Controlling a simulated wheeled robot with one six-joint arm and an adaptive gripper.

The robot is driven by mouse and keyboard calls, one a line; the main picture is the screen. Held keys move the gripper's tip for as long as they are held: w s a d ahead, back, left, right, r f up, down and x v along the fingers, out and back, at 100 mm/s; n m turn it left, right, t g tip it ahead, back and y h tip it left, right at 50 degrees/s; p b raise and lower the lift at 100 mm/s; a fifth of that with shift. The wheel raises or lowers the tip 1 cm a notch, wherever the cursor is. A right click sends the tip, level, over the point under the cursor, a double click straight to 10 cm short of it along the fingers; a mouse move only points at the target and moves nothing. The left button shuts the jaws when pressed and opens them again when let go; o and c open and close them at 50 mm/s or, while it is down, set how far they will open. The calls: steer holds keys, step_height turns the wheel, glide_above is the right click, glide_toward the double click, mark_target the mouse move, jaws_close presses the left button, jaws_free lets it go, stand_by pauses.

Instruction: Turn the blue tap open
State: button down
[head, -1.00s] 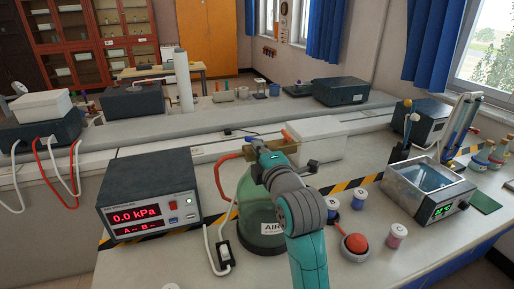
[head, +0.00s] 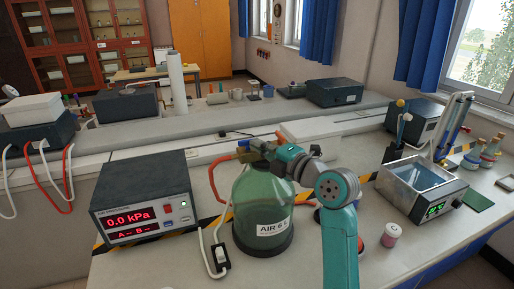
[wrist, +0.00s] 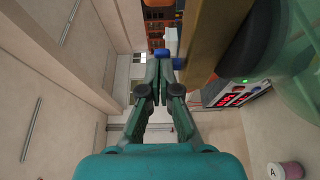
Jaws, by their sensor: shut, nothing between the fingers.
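A small blue piece, seemingly the blue tap's handle (wrist: 162,53), shows just beyond my fingertips in the wrist view. Whether they touch it I cannot tell. My gripper (wrist: 160,72) is shut and empty, fingers together, beside a brass-coloured bar (wrist: 204,40). In the head view my gripper (head: 258,148) is small and partly hidden at the top of the green glass bottle (head: 258,200), labelled AIR. How far the tap is turned cannot be made out.
The pressure meter (head: 143,201) left of the bottle reads 0.0 kPa. A red hose runs up to the bottle top. A white switch (head: 220,256) lies in front. A water bath (head: 425,187) and a lidded pot (head: 391,235) stand right.

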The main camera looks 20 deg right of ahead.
steer(key=shift+w+d+n+g+y, duration=0.15)
steer(key=shift+d+n+g+y, duration=0.15)
steer(key=shift+n+g+y, duration=0.35)
steer(key=shift+y, duration=0.25)
steer(key=shift+w+d+r, duration=0.15)
steer(key=shift+w+d, duration=0.2)
steer(key=shift+d, duration=0.15)
